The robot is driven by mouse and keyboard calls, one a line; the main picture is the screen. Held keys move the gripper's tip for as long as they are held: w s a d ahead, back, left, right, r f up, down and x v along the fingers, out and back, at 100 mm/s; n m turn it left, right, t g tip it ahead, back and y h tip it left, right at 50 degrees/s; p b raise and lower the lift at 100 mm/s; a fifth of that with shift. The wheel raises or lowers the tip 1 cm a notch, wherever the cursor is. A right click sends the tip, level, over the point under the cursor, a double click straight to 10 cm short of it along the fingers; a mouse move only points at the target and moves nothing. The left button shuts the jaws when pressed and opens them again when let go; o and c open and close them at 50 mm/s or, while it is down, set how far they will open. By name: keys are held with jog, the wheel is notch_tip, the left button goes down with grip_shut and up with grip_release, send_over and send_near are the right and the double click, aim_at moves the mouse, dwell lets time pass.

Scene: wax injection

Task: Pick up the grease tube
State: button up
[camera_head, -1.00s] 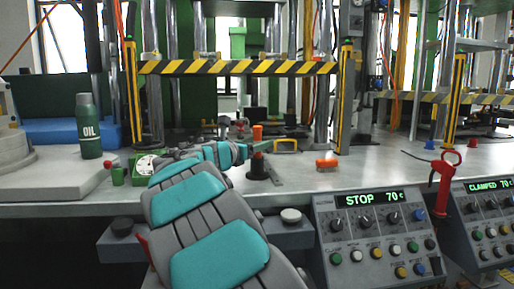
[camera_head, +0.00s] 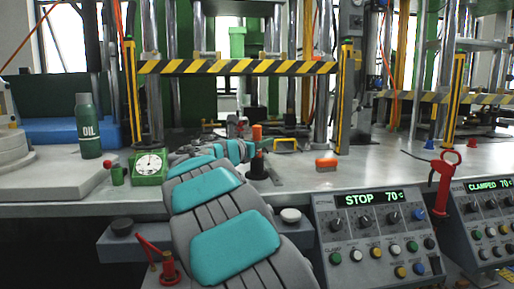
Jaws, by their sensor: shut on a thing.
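An upright piece with an orange top (camera_head: 257,133) and a dark lower part stands at the end of my arm on the bench; I take it for the grease tube. My gripper (camera_head: 254,150) is at its middle and looks shut on it. The fingers are small and mostly hidden behind my wrist, so the exact grip cannot be seen. Whether the tube's base touches the bench cannot be told.
A green OIL bottle (camera_head: 90,126) and a green dial gauge (camera_head: 150,167) stand left. An orange block (camera_head: 327,164) lies right on the bench (camera_head: 370,172). A striped press bar (camera_head: 237,67) spans above. Control panels (camera_head: 375,235) stand in front, right.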

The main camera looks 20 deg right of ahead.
grip_shut()
